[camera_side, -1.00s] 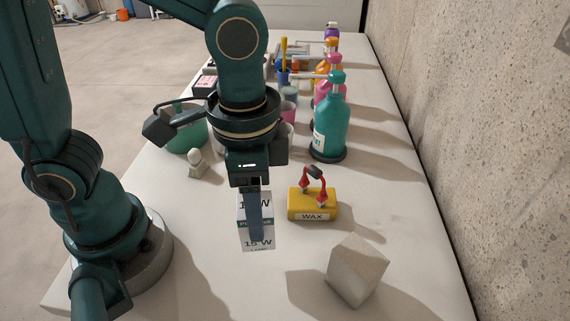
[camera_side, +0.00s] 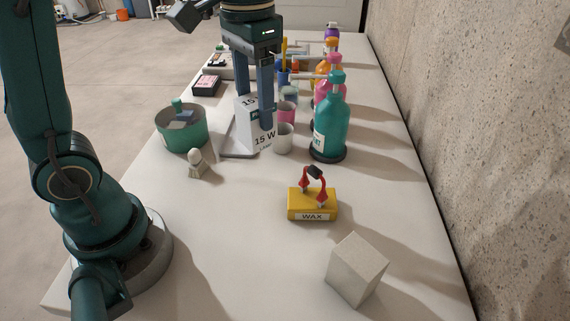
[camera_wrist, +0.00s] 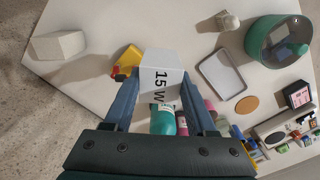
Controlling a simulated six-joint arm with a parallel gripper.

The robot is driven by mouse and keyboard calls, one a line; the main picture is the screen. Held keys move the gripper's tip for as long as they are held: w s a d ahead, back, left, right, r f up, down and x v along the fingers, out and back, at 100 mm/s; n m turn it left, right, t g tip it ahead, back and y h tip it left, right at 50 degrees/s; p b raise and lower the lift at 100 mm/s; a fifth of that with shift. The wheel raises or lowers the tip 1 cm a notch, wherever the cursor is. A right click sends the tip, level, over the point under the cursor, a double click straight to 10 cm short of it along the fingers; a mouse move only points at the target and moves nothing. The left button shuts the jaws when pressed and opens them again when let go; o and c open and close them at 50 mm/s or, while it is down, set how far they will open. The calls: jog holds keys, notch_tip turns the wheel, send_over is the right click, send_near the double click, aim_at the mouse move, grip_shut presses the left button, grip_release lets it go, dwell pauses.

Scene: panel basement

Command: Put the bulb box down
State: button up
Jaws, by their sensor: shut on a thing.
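The bulb box (camera_side: 249,125) is white and marked "15 W". My gripper (camera_side: 255,113) is shut on it, with one finger on each side, and holds it upright in the side view. In the wrist view the box (camera_wrist: 160,72) sits between the two fingers of my gripper (camera_wrist: 158,80). In the side view the box hides part of a pale tray (camera_side: 231,146). In the wrist view that tray (camera_wrist: 222,74) is empty and lies to the right of the box. I cannot tell how high the box is above the table.
A yellow wax block (camera_side: 312,204) and a pale block (camera_side: 357,268) are nearer.

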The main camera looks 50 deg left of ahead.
jog(key=w+a+f+n, duration=0.25)
jog(key=a+n, duration=0.25)
jog(key=a, duration=0.3)
jog(key=w+a+f+n, duration=0.1)
jog(key=w+a+n, duration=0.35)
jog(key=a, duration=0.35)
notch_tip(320, 180, down, 10)
jog(key=shift+s+a+r, duration=0.1)
jog(key=shift+r, duration=0.1)
jog(key=shift+f, duration=0.2)
jog(key=o, duration=1.4)
jog(key=shift+c, duration=0.2)
jog(key=shift+r, duration=0.1)
